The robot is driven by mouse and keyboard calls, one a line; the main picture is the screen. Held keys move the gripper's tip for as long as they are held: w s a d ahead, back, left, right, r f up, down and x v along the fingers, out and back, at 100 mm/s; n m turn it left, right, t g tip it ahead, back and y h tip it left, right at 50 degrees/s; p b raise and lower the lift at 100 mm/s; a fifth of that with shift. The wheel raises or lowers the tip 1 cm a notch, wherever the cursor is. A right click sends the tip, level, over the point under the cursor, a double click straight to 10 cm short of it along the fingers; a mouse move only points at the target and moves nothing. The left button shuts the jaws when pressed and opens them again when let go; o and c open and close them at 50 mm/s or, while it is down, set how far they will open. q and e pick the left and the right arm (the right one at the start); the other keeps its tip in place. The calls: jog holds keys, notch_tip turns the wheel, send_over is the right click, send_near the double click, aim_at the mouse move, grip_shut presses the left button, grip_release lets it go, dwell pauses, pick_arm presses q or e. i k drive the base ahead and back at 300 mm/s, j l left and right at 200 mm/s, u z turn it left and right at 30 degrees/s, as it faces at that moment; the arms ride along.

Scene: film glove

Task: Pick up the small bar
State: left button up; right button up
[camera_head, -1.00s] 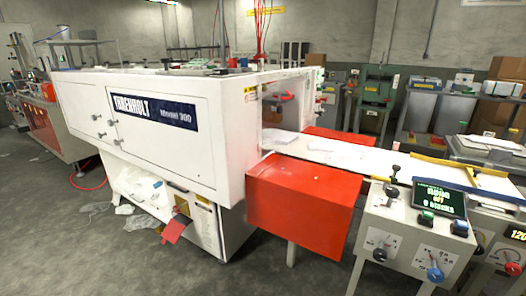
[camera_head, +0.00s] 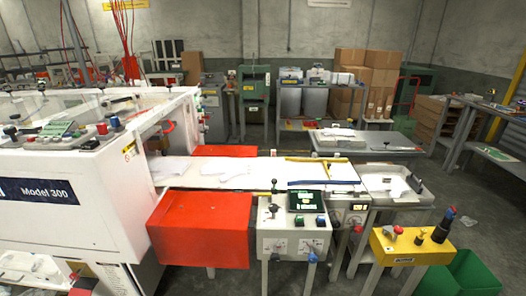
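I cannot tell for sure which thing is the small bar. A thin blue bar (camera_head: 324,183) lies along the near edge of the white feed table (camera_head: 230,174). A yellow bar (camera_head: 312,159) lies along the table's far edge. Both are well ahead of me, beyond the control box. Neither of my grippers shows in the head view.
The white machine (camera_head: 60,200) stands at left, with a red guard box (camera_head: 200,230) beside it. A control box (camera_head: 293,240) with a lever stands in front of the table. A yellow control stand (camera_head: 410,246) and a green bin (camera_head: 465,274) are at right.

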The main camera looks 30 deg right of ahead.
aim_at(329, 169)
jog(key=z, duration=1.55)
